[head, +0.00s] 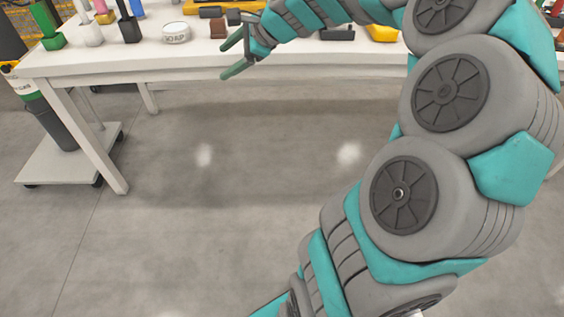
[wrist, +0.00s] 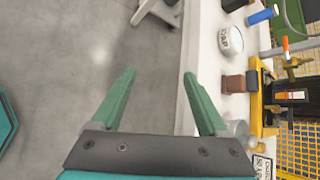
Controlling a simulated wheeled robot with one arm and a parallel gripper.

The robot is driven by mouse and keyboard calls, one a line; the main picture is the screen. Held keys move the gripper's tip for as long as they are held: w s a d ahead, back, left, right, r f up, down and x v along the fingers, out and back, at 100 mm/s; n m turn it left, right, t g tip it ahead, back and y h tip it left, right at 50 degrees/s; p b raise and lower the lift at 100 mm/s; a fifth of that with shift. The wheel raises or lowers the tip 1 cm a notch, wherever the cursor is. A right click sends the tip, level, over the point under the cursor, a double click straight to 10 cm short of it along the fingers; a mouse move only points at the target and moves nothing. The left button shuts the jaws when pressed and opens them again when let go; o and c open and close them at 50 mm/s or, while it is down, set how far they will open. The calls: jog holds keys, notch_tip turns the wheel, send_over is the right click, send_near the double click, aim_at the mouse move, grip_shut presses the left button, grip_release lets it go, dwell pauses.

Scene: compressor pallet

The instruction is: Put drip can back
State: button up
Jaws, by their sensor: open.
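The drip can (head: 176,32) is a short white round can with dark lettering, standing on the white table near its front edge. It also shows in the wrist view (wrist: 230,40), upper right, beyond the fingers. My gripper (head: 226,62) is open and empty, with its two green fingers pointing left at the table's front edge, to the right of the can and apart from it. In the wrist view the gap between the fingertips (wrist: 159,73) lies over floor and the table edge.
A brown block (head: 217,28) stands on the white table (head: 300,60) right of the can. A yellow item (head: 383,33) lies farther right.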

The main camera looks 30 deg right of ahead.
jog(key=s+a+f+n+g, duration=0.45)
jog(key=s+a+n, duration=0.35)
jog(key=s+a, duration=0.3)
jog(key=s+d+f+n+g+h, duration=0.1)
jog(key=s+f+n, duration=0.3)
jog(key=s, duration=0.9)
jog(key=s+d+f+n+g+h, duration=0.1)
jog(key=s+f+n+g+h, duration=0.3)
jog(key=s+n, duration=0.4)
jog(key=s+f, duration=0.1)
jog(key=s, duration=0.4)
jog(key=shift+s+n+g, duration=0.35)
jog(key=shift+n, duration=0.05)
